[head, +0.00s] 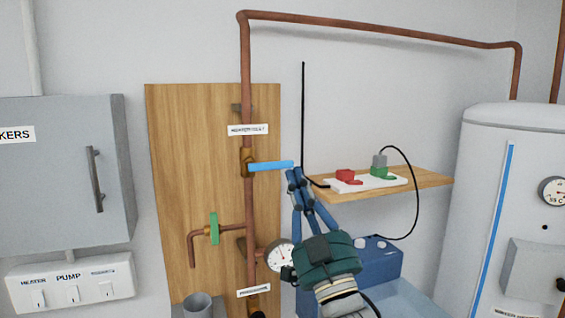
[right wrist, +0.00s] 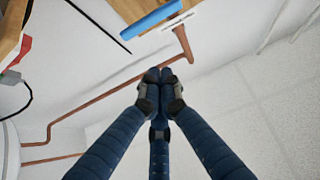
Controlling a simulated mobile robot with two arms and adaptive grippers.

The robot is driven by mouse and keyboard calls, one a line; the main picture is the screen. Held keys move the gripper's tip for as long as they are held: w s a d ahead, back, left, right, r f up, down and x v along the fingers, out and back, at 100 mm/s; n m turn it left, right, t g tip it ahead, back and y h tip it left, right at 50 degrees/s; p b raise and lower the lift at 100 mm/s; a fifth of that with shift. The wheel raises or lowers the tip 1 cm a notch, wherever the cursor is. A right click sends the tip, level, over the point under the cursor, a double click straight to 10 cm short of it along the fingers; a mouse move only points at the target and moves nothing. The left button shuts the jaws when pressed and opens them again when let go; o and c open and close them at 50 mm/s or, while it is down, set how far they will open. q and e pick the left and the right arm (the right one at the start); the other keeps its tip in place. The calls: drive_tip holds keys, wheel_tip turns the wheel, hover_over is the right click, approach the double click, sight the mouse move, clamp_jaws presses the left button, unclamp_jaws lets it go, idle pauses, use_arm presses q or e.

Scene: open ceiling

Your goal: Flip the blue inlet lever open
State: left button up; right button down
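The blue inlet lever (head: 271,166) sticks out level to the right from a brass valve (head: 247,161) on the vertical copper pipe, below a small label. My right gripper (head: 295,175) comes up from below. Its fingertips are just under the lever's free right end in the head view; whether they touch it is unclear there. In the right wrist view the fingers of my right gripper (right wrist: 160,78) are drawn together with nothing between them, and the blue lever (right wrist: 151,17) lies beyond the tips, apart from them. My left gripper is not in view.
A wooden shelf (head: 429,178) with a white board and plugs is to the right of the gripper. A pressure gauge (head: 279,256) and a green-handled valve (head: 214,229) are lower on the pipework. A grey cabinet (head: 60,170) hangs left; a white tank (head: 485,200) stands right.

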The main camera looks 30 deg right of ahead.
sight(283, 162)
drive_tip(key=p+x, duration=0.5)
drive_tip(key=x, duration=0.5)
wheel_tip(283, 162, down, 4)
drive_tip(key=shift+f, duration=0.1)
